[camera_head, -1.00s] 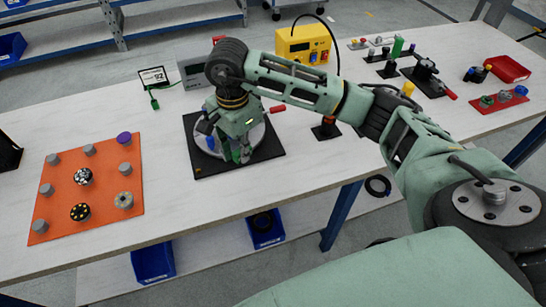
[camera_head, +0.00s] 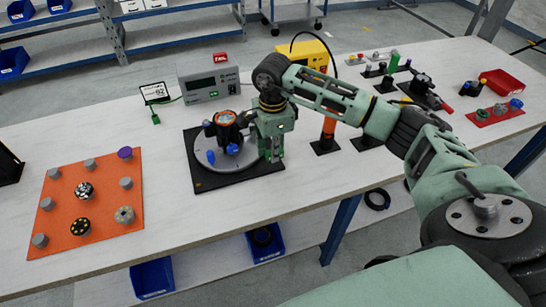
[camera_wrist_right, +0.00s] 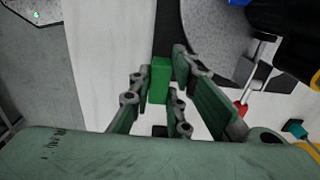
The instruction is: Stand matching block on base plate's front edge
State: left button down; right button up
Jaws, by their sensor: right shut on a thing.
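The black square base plate (camera_head: 205,183) lies on the white table and carries a round grey disc (camera_head: 205,150). A black and orange part (camera_head: 227,122) with blue knobs (camera_head: 232,148) stands on the disc. My right gripper (camera_head: 272,157) is over the right part of the plate, beside the disc, pointing down. In the right wrist view, a green block (camera_wrist_right: 160,80) sits between the fingers of the right gripper (camera_wrist_right: 165,85), which is shut on it. The fingers hide much of the block in the head view; I cannot tell whether it touches the plate. My left gripper is out of view.
An orange mat (camera_head: 60,215) with several grey pegs lies at the left. A grey meter (camera_head: 208,83) and a yellow box (camera_head: 302,52) stand behind the plate. An orange post (camera_head: 328,125) stands to the right. The table in front of the plate is clear.

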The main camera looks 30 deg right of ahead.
notch_tip(320, 180, down, 4)
jog(key=shift+f+p, duration=0.1)
jog(key=shift+p, duration=0.4)
jog(key=o, duration=0.6)
jog(key=shift+r, duration=0.55)
notch_tip(320, 180, up, 11)
jog(key=shift+r+b, duration=0.1)
jog(key=shift+b, duration=0.65)
jog(key=shift+s, duration=0.1)
